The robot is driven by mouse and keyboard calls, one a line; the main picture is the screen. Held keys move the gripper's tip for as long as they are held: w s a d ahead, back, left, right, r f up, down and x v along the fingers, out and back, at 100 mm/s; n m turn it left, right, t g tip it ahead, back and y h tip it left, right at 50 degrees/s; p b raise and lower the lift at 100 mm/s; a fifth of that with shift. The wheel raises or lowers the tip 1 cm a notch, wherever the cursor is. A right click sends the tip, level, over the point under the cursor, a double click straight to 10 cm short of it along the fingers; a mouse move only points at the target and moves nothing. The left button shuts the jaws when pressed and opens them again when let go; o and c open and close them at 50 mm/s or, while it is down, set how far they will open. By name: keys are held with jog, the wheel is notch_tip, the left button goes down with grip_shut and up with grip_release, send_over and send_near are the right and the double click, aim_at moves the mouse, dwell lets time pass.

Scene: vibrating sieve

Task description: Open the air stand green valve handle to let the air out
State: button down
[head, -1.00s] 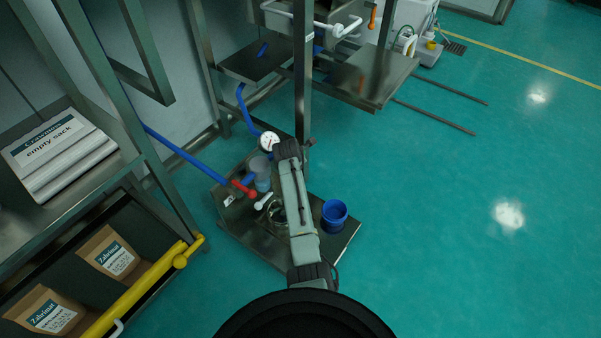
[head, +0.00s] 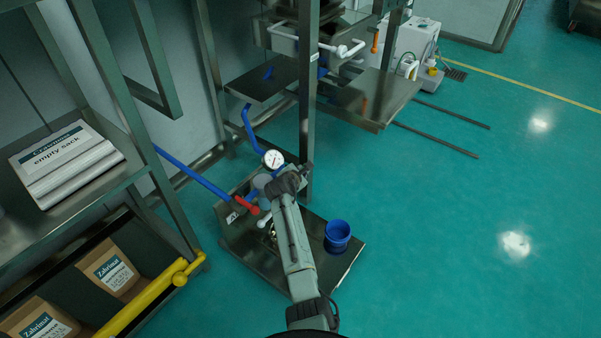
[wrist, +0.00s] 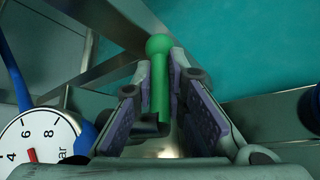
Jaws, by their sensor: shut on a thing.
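The green valve handle (wrist: 158,45) has a round ball end and stands between the fingers in the wrist view. My gripper (wrist: 163,72) is shut on it, with one purple-padded finger on each side. The base of the handle is partly hidden among the fingers. A round white pressure gauge (wrist: 38,145) with a red needle is at lower left in the wrist view. In the head view the gauge (head: 273,159) sits on the air stand (head: 272,265), and my arm covers the green handle.
A red handle (head: 246,205) and a white handle (head: 264,219) are on the stand, left of my arm. A blue cup (head: 337,236) stands to its right. A steel post (head: 307,110) rises behind. A shelf with sacks (head: 66,160) is at left. The floor at right is clear.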

jog(key=c, duration=1.6)
grip_release()
